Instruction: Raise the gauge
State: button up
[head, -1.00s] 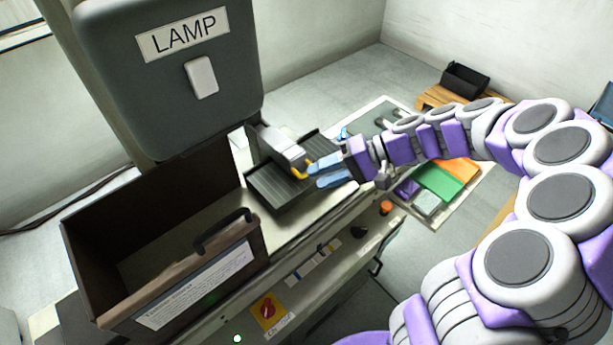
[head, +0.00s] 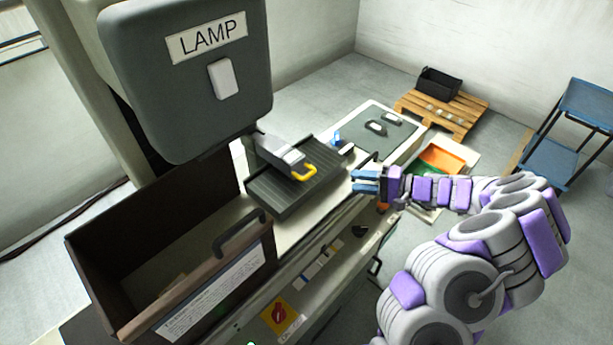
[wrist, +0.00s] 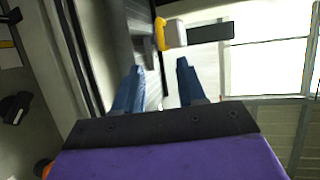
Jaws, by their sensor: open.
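The gauge appears to be the light grey block (head: 283,154) with a yellow looped handle (head: 304,173); it reaches out over a dark grooved plate (head: 285,205) below the lamp housing. My gripper (head: 354,181) has blue fingers and is open and empty. It is to the right of the yellow handle, clearly apart from it, beside the plate's right edge. In the wrist view the handle (wrist: 160,34) and pale block (wrist: 176,33) show beyond the gap between my open fingertips (wrist: 160,66). Nothing is between the fingers.
The lamp housing (head: 190,85) overhangs the machine. A brown open-topped box (head: 88,268) with a dark handle stands at front left. A grey panel (head: 375,125) with dark handles lies behind my gripper. A pallet (head: 443,112) with a black bin and a blue cart (head: 548,160) stand farther off.

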aim_at(310, 173)
jog(key=b+x, duration=0.2)
jog(key=x, duration=1.3)
jog(key=shift+w+a, duration=0.15)
jog(key=shift+w, duration=0.05)
jog(key=shift+a, duration=0.1)
jog(key=shift+c, duration=0.2)
jog(key=shift+a, duration=0.15)
jog(key=c, duration=0.3)
jog(key=shift+f, duration=0.1)
grip_shut()
